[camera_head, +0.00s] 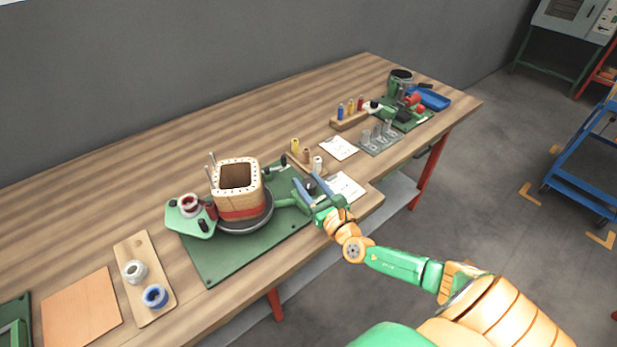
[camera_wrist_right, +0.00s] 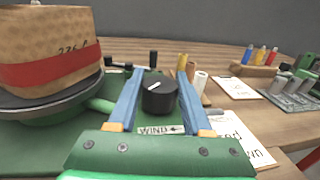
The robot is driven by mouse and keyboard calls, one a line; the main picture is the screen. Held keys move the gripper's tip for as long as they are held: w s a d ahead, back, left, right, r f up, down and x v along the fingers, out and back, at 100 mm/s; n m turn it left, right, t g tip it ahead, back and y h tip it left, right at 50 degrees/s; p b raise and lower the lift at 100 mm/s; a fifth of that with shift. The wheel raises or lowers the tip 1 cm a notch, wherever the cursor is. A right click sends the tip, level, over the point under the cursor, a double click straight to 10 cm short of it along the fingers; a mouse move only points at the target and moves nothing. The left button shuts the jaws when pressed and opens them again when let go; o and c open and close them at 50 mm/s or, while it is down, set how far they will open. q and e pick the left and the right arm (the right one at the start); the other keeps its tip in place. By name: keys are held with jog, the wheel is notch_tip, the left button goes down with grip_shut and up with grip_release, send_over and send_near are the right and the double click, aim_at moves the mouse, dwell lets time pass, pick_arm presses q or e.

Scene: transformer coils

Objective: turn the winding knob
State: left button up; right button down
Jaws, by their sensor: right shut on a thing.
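The winding knob (camera_wrist_right: 159,98) is black and round with a white pointer line. It stands at the front right of the green winding base (camera_head: 205,269), above a label that reads WIND. It also shows as a small dark shape in the head view (camera_head: 310,187). My right gripper (camera_head: 304,178) reaches in from the right with its blue fingers on either side of the knob. In the right wrist view the gripper (camera_wrist_right: 160,80) is shut on the knob. A coil (camera_head: 238,193) with a red band sits on the dark turntable (camera_head: 246,224). My left gripper is out of view.
A wooden board (camera_head: 162,312) with two spools lies at the left. The table behind the coil is clear.

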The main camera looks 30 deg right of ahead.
jog(key=m+h+p, duration=0.1)
jog(key=h, duration=0.1)
jog(key=shift+r+m+g+h, duration=0.15)
jog(key=shift+m+g+h, duration=0.15)
jog(key=shift+m+h, duration=0.6)
jog(key=shift+h, duration=0.2)
jog(key=shift+f+m+g+h, duration=0.2)
jog(key=shift+m+g+h, duration=0.6)
jog(key=shift+h, duration=0.4)
jog(key=m+g+h+b, duration=0.1)
jog(key=m+g+h, duration=0.1)
jog(key=m+h, duration=0.1)
jog(key=shift+f+g+h+b, duration=0.15)
jog(key=shift+g+h+b, duration=0.2)
jog(key=shift+h, duration=0.15)
pick_arm(q)
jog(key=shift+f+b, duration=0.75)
jog(key=shift+b, duration=0.05)
pick_arm(e)
jog(key=shift+d+m+g+h, duration=0.1)
jog(key=shift+m+g+h, duration=1)
jog(key=shift+g, duration=0.05)
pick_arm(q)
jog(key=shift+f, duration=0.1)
pick_arm(e)
jog(key=shift+r, duration=0.2)
jog(key=shift+c, duration=1.7)
grip_release()
